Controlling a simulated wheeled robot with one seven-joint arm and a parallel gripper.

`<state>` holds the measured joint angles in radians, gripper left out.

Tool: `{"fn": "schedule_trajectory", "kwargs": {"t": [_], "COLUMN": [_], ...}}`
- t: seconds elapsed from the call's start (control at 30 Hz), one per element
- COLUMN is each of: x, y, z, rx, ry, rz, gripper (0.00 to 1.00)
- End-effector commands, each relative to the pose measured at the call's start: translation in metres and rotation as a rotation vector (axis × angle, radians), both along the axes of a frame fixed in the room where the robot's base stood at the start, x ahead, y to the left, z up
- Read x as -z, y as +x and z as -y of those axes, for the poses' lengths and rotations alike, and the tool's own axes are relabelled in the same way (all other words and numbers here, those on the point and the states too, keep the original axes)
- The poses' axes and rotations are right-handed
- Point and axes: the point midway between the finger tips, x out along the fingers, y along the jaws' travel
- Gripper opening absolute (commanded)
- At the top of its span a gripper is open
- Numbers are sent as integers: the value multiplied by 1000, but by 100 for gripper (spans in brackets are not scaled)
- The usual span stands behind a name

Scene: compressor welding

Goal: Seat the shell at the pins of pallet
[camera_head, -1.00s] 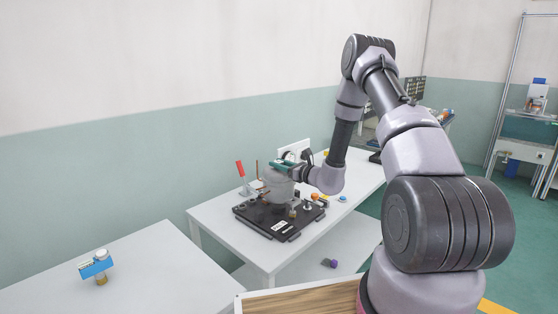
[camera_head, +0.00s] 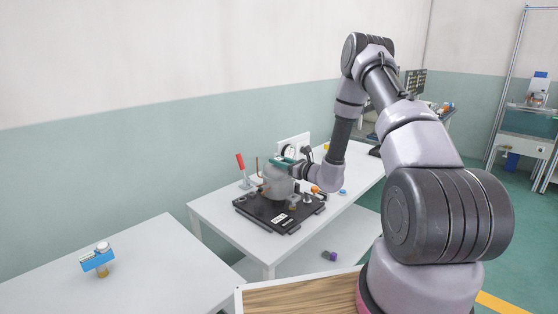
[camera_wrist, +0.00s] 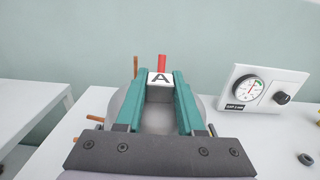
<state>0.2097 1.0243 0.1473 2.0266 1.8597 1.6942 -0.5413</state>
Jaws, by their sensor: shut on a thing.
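The grey shell (camera_head: 277,183) is a rounded metal body with copper pipe stubs. It is at the black pallet (camera_head: 260,214) on the white table, close over the plate; I cannot tell whether it rests on the pins, which it largely hides. My gripper (camera_head: 284,163) has green fingers and comes in from the right at the shell's top. The pallet is hidden in the wrist view.
A red-handled clamp (camera_head: 241,165) stands behind the pallet at left. A gauge panel (camera_wrist: 257,88) stands to the right in the wrist view. Small orange and blue parts (camera_head: 342,192) lie right of the pallet.

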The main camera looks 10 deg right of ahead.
Motion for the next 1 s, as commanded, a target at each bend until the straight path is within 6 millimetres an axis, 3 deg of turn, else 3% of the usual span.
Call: {"fn": "schedule_trajectory", "kwargs": {"t": [0.6, 0.63, 0.7, 0.73, 1.0], "x": [17, 18, 17, 17, 18], "y": [0, 0, 0, 0, 0], "z": [0, 0, 0, 0, 0], "rx": [1, 1, 1, 1, 0], "ry": [3, 2, 2, 2, 0], "rz": [0, 1, 1, 1, -1], "gripper": [0, 41, 68, 72, 72]}}
